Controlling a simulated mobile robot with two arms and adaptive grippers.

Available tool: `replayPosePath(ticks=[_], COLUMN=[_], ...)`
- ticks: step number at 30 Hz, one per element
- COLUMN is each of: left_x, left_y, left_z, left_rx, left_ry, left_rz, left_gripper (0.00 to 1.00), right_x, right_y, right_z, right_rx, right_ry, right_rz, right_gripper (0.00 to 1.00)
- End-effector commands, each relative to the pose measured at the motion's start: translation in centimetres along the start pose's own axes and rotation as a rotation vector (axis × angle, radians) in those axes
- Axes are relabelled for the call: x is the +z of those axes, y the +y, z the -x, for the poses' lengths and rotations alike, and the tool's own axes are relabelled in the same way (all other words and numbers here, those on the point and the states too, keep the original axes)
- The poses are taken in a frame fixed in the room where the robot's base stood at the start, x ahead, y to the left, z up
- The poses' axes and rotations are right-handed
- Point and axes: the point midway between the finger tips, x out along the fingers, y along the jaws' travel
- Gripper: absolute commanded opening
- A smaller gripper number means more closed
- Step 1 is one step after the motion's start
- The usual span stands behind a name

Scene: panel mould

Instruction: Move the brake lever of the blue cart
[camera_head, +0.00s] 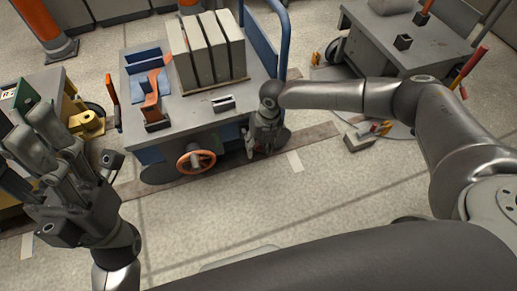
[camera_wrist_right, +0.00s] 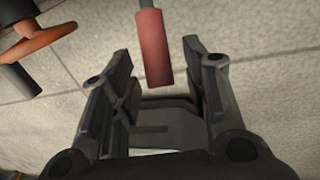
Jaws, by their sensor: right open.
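The blue cart (camera_head: 190,113) stands upper left of centre in the head view, with a grey top and an orange handwheel (camera_head: 196,159) on its near side. My right gripper (camera_head: 262,145) points down at the cart's near right corner. In the right wrist view its fingers are open on either side of a red grip on a grey rod (camera_wrist_right: 153,48), which looks like the brake lever. A gap shows on both sides of the grip. In the head view the gripper hides this lever. My left gripper (camera_head: 35,140) is at the left, apart from the cart, its fingers spread and empty.
Grey panels (camera_head: 207,50), a blue and orange piece (camera_head: 152,85) and a small block (camera_head: 223,103) are on the cart. A second cart (camera_head: 405,50) stands at upper right, a yellow-sided table (camera_head: 45,85) at left. The floor in front is mostly clear.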

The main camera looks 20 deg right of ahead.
Motion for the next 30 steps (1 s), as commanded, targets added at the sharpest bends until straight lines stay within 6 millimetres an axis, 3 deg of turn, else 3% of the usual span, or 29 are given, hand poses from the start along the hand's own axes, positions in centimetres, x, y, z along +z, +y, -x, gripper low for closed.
replayPosePath(ticks=[12,22,30], left_x=[0.10,0.12,0.15], left_y=[0.00,0.01,0.00], left_z=[0.31,0.32,0.40], left_rx=[0.000,0.000,0.000], left_ry=[-0.003,-0.003,-0.004], left_rz=[0.000,0.000,0.000], left_gripper=[0.40,0.40,0.40], right_x=[0.01,0.02,0.09], right_y=[0.01,0.01,0.00], right_z=[-0.75,-0.73,-0.79], right_rx=[0.001,0.001,0.001], right_ry=[-0.001,-0.001,-0.003], right_rz=[0.000,0.000,0.000], right_gripper=[0.41,0.00,0.00])
